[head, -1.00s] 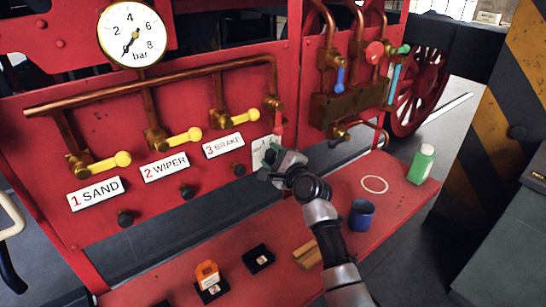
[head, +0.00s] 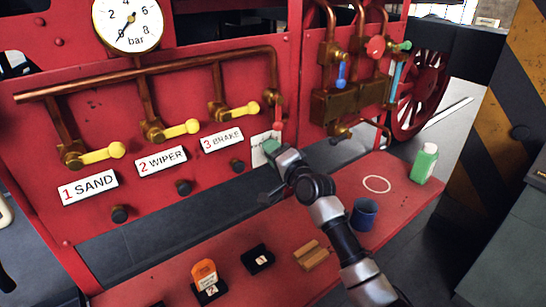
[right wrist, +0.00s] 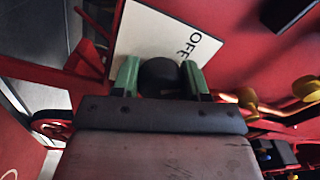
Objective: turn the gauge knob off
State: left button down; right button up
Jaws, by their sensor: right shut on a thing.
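The black gauge knob (right wrist: 160,75) sits between the green fingertips of my right gripper (right wrist: 157,80) in the right wrist view, and the jaws are shut on it. A white plate (right wrist: 150,38) with letters that read like OFF is beside the knob. In the head view my right gripper (head: 271,150) is at the lower right of the lever panel, against this plate (head: 258,152), and hides the knob. The round pressure gauge (head: 127,22) is at the top left, its needle pointing down-left near the low end. My left gripper is not in view.
Three yellow levers, SAND (head: 102,153), WIPER (head: 181,129) and BRAKE (head: 239,111), line the red panel. On the red shelf (head: 345,180) stand a blue cup (head: 363,216), a green bottle (head: 423,164), a wooden block (head: 311,254) and an orange item (head: 204,272).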

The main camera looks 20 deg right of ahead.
jog(key=n+b, duration=0.1)
jog(key=n, duration=0.4)
jog(key=shift+f, duration=0.1)
jog(key=shift+n, duration=0.3)
dwell(0.4)
jog(key=o, duration=0.9)
jog(key=shift+o, duration=0.2)
jog(key=shift+s, duration=0.1)
jog(key=b+v, duration=0.1)
jog(key=v, duration=0.9)
jog(key=shift+s+d+b, duration=0.25)
jog(key=shift+b, duration=0.1)
